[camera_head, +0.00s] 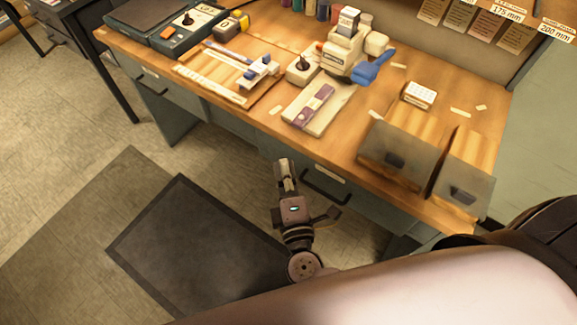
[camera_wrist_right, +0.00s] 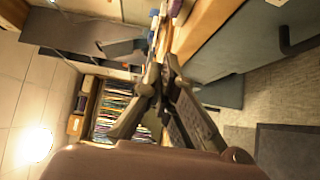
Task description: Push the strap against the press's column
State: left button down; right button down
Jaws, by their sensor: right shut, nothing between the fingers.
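The purple strap (camera_head: 311,108) lies flat on a pale board (camera_head: 329,112) near the desk's front edge. The cream press (camera_head: 337,56) with its blue lever (camera_head: 371,68) stands just behind it; its upright rises at the back. The strap's far end looks close to the press base, but I cannot tell whether they touch. My right gripper (camera_head: 286,166) is shut and empty in front of the desk edge, left of and nearer than the strap. Its fingers also show in the right wrist view (camera_wrist_right: 157,72), near the desk edge. My left gripper is in neither view.
The wooden desk (camera_head: 385,98) also carries grey-fronted trays (camera_head: 395,158) at the right, a small white box (camera_head: 419,95), and a wooden board with a blue-and-white tool (camera_head: 258,71) at the left. A drawer handle (camera_head: 325,187) sits below the edge near my gripper.

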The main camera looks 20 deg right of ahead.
aim_at(294, 124)
jog(key=w+d+p, duration=0.1)
jog(key=w, duration=0.1)
jog(key=w+d+p, duration=0.1)
jog(key=w, duration=0.2)
jog(key=w+d, duration=0.1)
jog(key=w, duration=0.2)
jog(key=shift+w+d+p, duration=0.1)
jog(key=shift+w+p, duration=0.1)
jog(key=shift+p, duration=0.2)
jog(key=shift+w+d, duration=0.25)
jog(key=shift+d, duration=0.15)
jog(key=shift+w+d+f, duration=0.15)
jog(key=shift+w+d, duration=0.05)
jog(key=shift+w+d+b, duration=0.6)
jog(key=shift+d+b, duration=0.15)
jog(key=shift+d, duration=0.05)
jog(key=shift+w, duration=0.1)
